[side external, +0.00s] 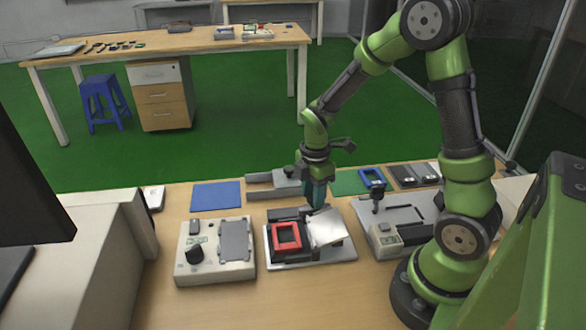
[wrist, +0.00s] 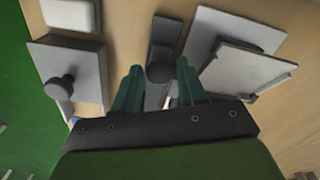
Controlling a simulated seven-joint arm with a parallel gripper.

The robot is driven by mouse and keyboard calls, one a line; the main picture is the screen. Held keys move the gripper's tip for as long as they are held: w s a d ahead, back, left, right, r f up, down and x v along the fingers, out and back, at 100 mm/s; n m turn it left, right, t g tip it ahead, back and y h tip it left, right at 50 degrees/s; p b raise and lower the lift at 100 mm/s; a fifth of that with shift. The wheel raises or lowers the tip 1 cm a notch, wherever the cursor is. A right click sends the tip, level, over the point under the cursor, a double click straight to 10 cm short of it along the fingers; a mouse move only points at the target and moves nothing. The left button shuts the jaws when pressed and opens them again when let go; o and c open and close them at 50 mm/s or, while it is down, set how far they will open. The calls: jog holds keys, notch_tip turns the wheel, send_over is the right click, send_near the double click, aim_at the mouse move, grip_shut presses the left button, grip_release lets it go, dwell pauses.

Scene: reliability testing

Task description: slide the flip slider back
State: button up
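My gripper (wrist: 158,88) points down in the wrist view, its two green fingers apart. A dark round knob (wrist: 160,73) on a narrow dark bar (wrist: 162,38) shows between the fingertips; I cannot tell whether they touch it. In the side external view my gripper (side external: 316,205) is low, just behind a fixture with a red square frame (side external: 287,236) and a tilted silver plate (side external: 327,228). A pale plate (wrist: 245,70) lies right of the fingers in the wrist view. I cannot tell for sure which part is the flip slider.
A grey block with a knob (wrist: 60,87) stands left of the fingers. A control box with a black dial (side external: 195,254) is left of the fixture. A blue mat (side external: 216,196) lies behind it. Another grey fixture (side external: 410,214) stands right. The table front is clear.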

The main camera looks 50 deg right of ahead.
grip_shut()
jog(key=shift+s+d, duration=0.75)
jog(key=shift+o, duration=2)
grip_release()
jog(key=shift+r, duration=0.15)
notch_tip(320, 180, up, 17)
jog(key=shift+f, duration=0.2)
